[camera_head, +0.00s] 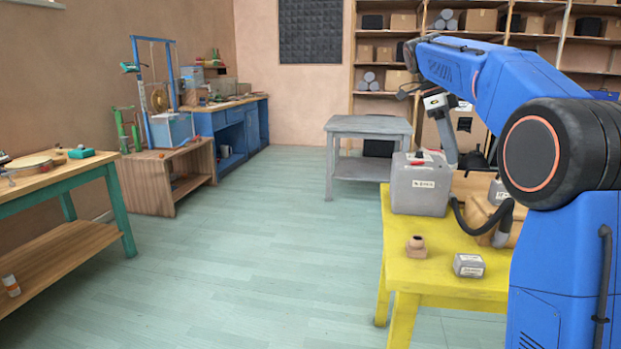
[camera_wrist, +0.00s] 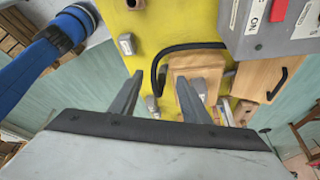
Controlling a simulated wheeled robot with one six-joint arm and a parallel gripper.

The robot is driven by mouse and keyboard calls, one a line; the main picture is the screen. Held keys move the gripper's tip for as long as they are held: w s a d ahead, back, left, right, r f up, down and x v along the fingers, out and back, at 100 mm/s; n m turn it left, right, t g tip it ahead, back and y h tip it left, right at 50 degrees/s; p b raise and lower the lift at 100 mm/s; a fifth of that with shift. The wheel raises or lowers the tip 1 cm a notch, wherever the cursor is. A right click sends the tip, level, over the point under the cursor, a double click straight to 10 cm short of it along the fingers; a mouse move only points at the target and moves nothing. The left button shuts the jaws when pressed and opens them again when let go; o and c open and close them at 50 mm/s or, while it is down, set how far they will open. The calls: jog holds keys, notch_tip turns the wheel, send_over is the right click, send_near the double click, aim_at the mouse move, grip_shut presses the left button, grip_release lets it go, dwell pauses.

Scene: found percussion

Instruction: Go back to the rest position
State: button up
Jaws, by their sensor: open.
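My gripper (camera_wrist: 158,80) is open in the wrist view, with its two dark fingers apart and nothing visible between them. It points down toward the yellow table (camera_head: 435,272), which also shows in the wrist view (camera_wrist: 200,22). A wooden box (camera_wrist: 197,62) and a black hose (camera_wrist: 160,62) lie beyond the fingers. In the head view my blue arm reaches up and over the table from the right. The wrist end hangs near the grey box (camera_head: 420,195); I cannot make out the fingertips there.
The grey box with a red switch stands at the table's back left. A small wooden piece (camera_head: 416,247) and small grey box (camera_head: 469,265) lie at the front. A grey side table (camera_head: 368,125) stands behind, a green-legged bench (camera_head: 60,180) left. The middle floor is clear.

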jog(key=s+a+f+n+t+y, duration=0.1)
jog(key=s+f+n, duration=0.2)
jog(key=s+n, duration=0.3)
jog(key=s+a+f+n+t, duration=0.1)
jog(key=s+f+n+t, duration=0.15)
jog(key=s, duration=0.55)
jog(key=s+a+f+n+t+y, duration=0.1)
jog(key=s+a+f+n, duration=0.1)
jog(key=s+f+n, duration=0.4)
jog(key=s+a+f+n+t+y, duration=0.1)
jog(key=s+a+f+n+t, duration=0.1)
jog(key=s+f+n, duration=0.7)
jog(key=s+a+f, duration=0.1)
jog(key=s+f, duration=0.6)
jog(key=s, duration=0.2)
jog(key=shift+a+f+n+t+y, duration=0.2)
jog(key=shift+a+n+t+y, duration=0.05)
jog(key=shift+n+t+y, duration=0.15)
